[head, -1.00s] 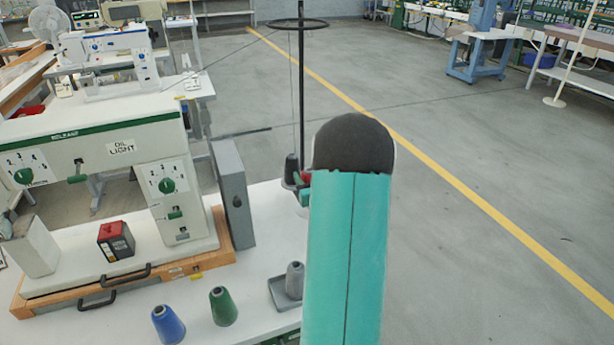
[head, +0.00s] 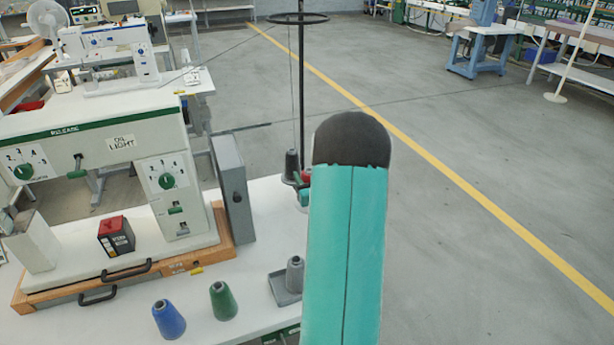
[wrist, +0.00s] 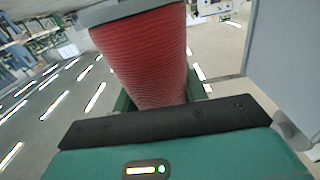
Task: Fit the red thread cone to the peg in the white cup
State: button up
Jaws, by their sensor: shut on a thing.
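The red thread cone (wrist: 145,55) fills the upper middle of the wrist view, its wider end upward against a grey rim (wrist: 140,10). My gripper (wrist: 160,98) is shut on it, with dark green fingers on both sides. In the head view my teal arm hides most of the gripper. A small red patch of the cone (head: 306,174) shows at the arm's left edge, beside a dark cone (head: 292,165). A bit of white just below could be the white cup, but I cannot tell. The peg is not visible.
A blue cone (head: 168,320), a green cone (head: 223,301) and a grey cone (head: 295,272) in a grey tray (head: 284,294) stand on the white table. A black thread stand pole (head: 301,95) rises behind.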

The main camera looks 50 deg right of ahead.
aim_at(307, 169)
jog(key=shift+f, duration=0.9)
jog(key=o, duration=1.1)
jog(key=shift+r, duration=2.5)
